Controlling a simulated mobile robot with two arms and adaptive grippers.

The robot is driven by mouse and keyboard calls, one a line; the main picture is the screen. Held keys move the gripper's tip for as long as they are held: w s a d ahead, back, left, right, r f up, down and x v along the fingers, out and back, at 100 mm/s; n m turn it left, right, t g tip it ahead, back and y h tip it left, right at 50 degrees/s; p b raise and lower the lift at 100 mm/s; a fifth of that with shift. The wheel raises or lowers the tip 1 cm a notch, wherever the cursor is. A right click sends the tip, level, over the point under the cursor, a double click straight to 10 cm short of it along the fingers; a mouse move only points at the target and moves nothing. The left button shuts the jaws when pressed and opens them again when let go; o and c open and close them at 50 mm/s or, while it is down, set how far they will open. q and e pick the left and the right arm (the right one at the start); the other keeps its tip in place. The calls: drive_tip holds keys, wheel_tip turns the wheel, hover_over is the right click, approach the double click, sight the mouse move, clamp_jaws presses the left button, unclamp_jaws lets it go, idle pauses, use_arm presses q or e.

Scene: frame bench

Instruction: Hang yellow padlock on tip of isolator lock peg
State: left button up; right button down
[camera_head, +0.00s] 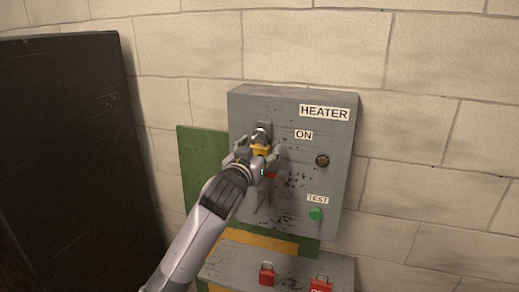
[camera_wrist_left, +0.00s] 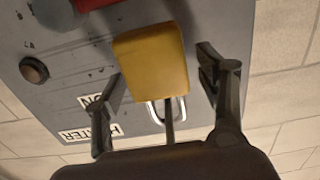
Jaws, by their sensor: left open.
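The yellow padlock (camera_head: 260,151) is at the upper left of the grey HEATER panel, partly hidden by my left gripper (camera_head: 257,148). In the left wrist view the padlock's yellow body (camera_wrist_left: 152,62) lies between the two spread fingers of my left gripper (camera_wrist_left: 160,68), with gaps on both sides. Its metal shackle (camera_wrist_left: 181,109) shows below the body in that view. A narrow dark bar (camera_wrist_left: 169,124) runs across the shackle area; I cannot tell whether it is the isolator lock peg or whether it passes through the shackle. My right gripper is not in view.
The panel (camera_head: 288,101) bears a dark round knob (camera_head: 322,161) and a green TEST button (camera_head: 316,214). A red part (camera_wrist_left: 68,12) is close to the padlock. Red padlocks (camera_head: 267,275) are on the grey box below. A dark board (camera_head: 65,150) stands at left.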

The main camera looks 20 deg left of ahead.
use_arm(q)
drive_tip(key=shift+f, duration=0.1)
drive_tip(key=s, duration=1.2)
drive_tip(key=w+a+f+g, duration=0.1)
drive_tip(key=w+f+g, duration=0.15)
drive_tip(key=f, duration=1.15)
drive_tip(key=w+a+f+g, duration=0.1)
drive_tip(key=w+f+g, duration=0.15)
drive_tip(key=f, duration=1.15)
drive_tip(key=s+a+f+m+g+b, duration=0.15)
drive_tip(key=s+f, duration=0.35)
drive_tip(key=f, duration=0.7)
drive_tip(key=s+f+n+g, duration=0.1)
drive_tip(key=s+f+g, duration=0.25)
drive_tip(key=f, duration=0.95)
drive_tip(key=s+f+g, duration=0.3)
drive_tip(key=s+f, duration=1.5)
drive_tip(key=s, duration=0.1)
drive_tip(key=s+f+g, duration=0.1)
drive_tip(key=s+f, duration=0.2)
drive_tip(key=s, duration=0.6)
drive_tip(key=s+f+m+g, duration=0.1)
drive_tip(key=s+f, duration=0.3)
drive_tip(key=s, duration=0.6)
drive_tip(key=s+f+g, duration=0.2)
drive_tip(key=s+f, duration=0.2)
drive_tip(key=s, duration=0.5)
drive_tip(key=shift+s+y, duration=0.15)
drive_tip(key=shift+y, duration=0.15)
